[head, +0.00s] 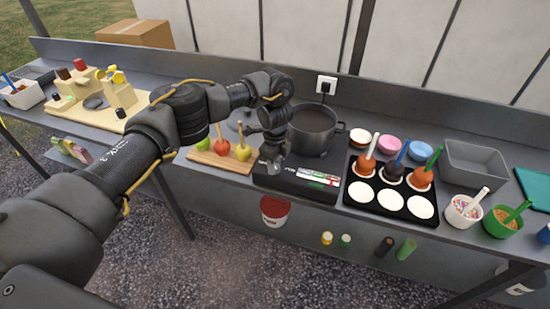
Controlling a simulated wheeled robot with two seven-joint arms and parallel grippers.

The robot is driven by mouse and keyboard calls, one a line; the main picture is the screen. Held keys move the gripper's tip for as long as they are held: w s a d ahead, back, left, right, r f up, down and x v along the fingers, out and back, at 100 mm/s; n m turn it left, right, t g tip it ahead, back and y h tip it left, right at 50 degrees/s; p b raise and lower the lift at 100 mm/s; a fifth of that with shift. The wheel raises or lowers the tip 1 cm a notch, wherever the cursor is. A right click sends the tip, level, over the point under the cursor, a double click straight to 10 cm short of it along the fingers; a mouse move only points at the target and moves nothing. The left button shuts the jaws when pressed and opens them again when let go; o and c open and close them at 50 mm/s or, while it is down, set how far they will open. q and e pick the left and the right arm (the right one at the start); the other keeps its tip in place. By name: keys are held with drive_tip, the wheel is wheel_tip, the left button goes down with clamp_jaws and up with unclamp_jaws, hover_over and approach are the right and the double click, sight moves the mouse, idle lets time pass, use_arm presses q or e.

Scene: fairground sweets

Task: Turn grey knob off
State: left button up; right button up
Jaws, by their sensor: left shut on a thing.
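A black cooker (312,186) with a label on its top stands on the grey counter, right of centre. My left gripper (271,166) is at the cooker's left front part, pointing down. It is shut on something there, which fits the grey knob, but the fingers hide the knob. How the knob is turned cannot be seen. My right gripper is not in view.
A wooden board (222,162) with apples on sticks lies left of the cooker. A black tray (390,206) with dipped treats and white discs is to the right. Further right stand sprinkle cups (465,211) and a grey bin (475,163). A wall socket (326,85) is behind.

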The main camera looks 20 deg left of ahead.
use_arm(q)
drive_tip(key=n+p, duration=0.2)
drive_tip(key=n, duration=0.2)
drive_tip(key=shift+r, duration=0.15)
drive_tip(key=shift+n+p, duration=0.75)
drive_tip(key=shift+n, duration=0.15)
drive_tip(key=shift+w, duration=0.1)
drive_tip(key=o, duration=1)
drive_tip(key=shift+c, duration=0.2)
drive_tip(key=shift+r+p, duration=0.3)
wheel_tip(320, 180, up, 10)
drive_tip(key=p, duration=0.1)
